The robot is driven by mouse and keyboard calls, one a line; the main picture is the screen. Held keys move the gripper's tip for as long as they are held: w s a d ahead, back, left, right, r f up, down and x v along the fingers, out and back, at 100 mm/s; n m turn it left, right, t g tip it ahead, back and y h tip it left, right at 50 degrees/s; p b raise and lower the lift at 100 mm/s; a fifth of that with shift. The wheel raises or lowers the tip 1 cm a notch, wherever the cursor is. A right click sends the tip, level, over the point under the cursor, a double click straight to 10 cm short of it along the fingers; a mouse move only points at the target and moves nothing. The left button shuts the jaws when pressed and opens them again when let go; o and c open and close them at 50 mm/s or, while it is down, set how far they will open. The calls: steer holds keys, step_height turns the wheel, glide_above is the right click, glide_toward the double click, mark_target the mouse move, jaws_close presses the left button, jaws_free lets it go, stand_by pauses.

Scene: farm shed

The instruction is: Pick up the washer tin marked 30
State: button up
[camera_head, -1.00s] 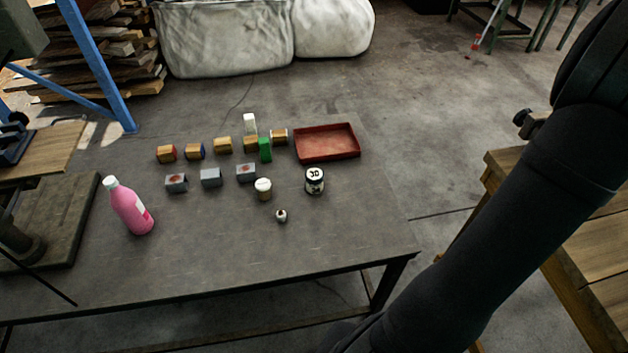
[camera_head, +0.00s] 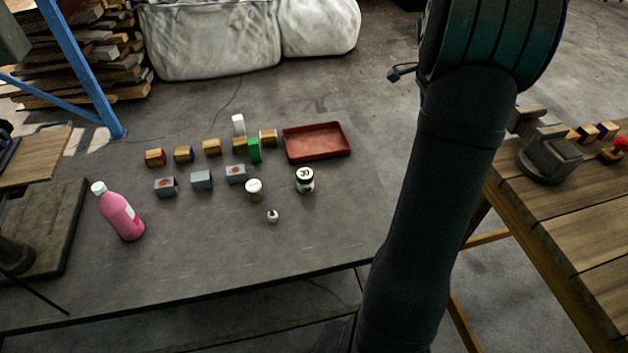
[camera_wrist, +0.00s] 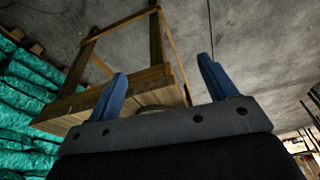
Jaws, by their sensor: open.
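In the head view, the washer tin marked 30 (camera_head: 305,180) is a small dark tin with a white label and pale lid, upright on the grey table (camera_head: 240,265). It stands just in front of the red tray. My gripper (camera_wrist: 162,88) shows in the wrist view with its two blue fingers spread and nothing between them. Beyond the fingers are the concrete floor and a wooden bench. The tin is not in the wrist view, and my gripper is out of the head view, away from the tin.
A white-lidded jar (camera_head: 254,190) and a small round item (camera_head: 272,216) stand left of the tin. Behind are a red tray (camera_head: 316,142), a green block (camera_head: 254,150) and several small boxes. A wooden bench (camera_head: 565,215) is at right.

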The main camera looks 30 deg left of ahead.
steer(key=s+a+f+n+t, duration=0.1)
steer(key=s+a+f+n, duration=0.25)
steer(key=a, duration=0.55)
steer(key=s+a+f+n+t, duration=0.1)
steer(key=s+a+f+n, duration=0.15)
steer(key=s+a, duration=0.4)
steer(key=n+y, duration=0.2)
steer(key=n, duration=0.3)
glide_toward(305, 173)
steer(key=shift+t, duration=0.4)
steer(key=x, duration=0.7)
steer(key=shift+s+a, duration=0.15)
steer(key=shift+s, duration=0.05)
steer(key=x, duration=0.4)
steer(key=shift+s+d+f, duration=0.1)
steer(key=shift+s+d, duration=0.1)
steer(key=shift+s, duration=0.1)
steer(key=shift+w+f, duration=0.3)
steer(key=shift+f, duration=0.3)
steer(key=c, duration=1.1)
